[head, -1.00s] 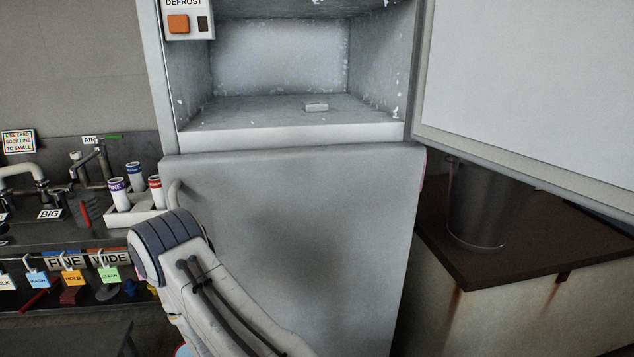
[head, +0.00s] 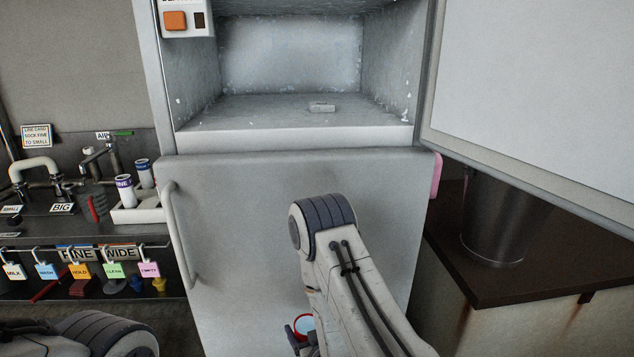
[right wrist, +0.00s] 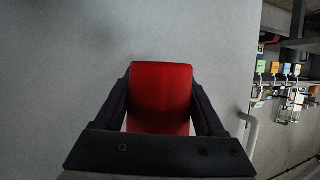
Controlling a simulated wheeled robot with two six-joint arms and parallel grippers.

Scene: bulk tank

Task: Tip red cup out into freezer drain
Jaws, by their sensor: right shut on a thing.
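The red cup (right wrist: 160,95) is between the two fingers of my right gripper (right wrist: 162,100) in the right wrist view, and the gripper is shut on it. In the head view only the cup's rim (head: 304,324) shows low in the picture, partly behind my right arm. The cup is in front of the lower door of the freezer (head: 250,230). I cannot make out the drain for certain. My left gripper is out of view; only part of my left arm shows.
The open freezer door (head: 530,90) hangs at the upper right. A dark metal bucket (head: 495,220) stands on a brown-topped cabinet (head: 470,280) at right. A sink counter (head: 75,222) with taps, labelled tubes and hanging tags is at left. A handle (head: 178,235) sticks out from the lower door.

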